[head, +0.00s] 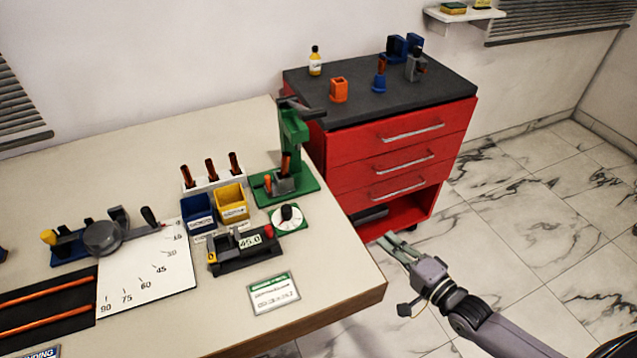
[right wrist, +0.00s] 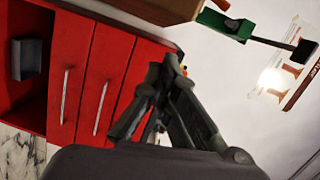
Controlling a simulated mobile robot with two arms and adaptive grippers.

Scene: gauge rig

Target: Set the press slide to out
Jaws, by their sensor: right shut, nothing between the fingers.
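A green press (head: 294,130) stands at the right end of the pale bench, with a dark lever at its top. At its foot, on the green base, is a grey slide block (head: 284,184) with an orange knob (head: 267,182) on its left; I cannot tell its exact setting. A copper-coloured rod stands above the block. My right gripper (head: 390,239) is off the bench's right edge, apart from the press, shut and empty. Its fingers also show in the right wrist view (right wrist: 160,100), with part of the green press (right wrist: 225,22) above. My left gripper is out of view.
A red drawer cabinet (head: 400,150) stands behind the bench's right end, with its lowest section open. Blue (head: 197,214) and yellow (head: 231,203) bins, a gauge fixture (head: 243,250) and a dial (head: 287,217) sit near the press. The bench's front right corner is mostly clear.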

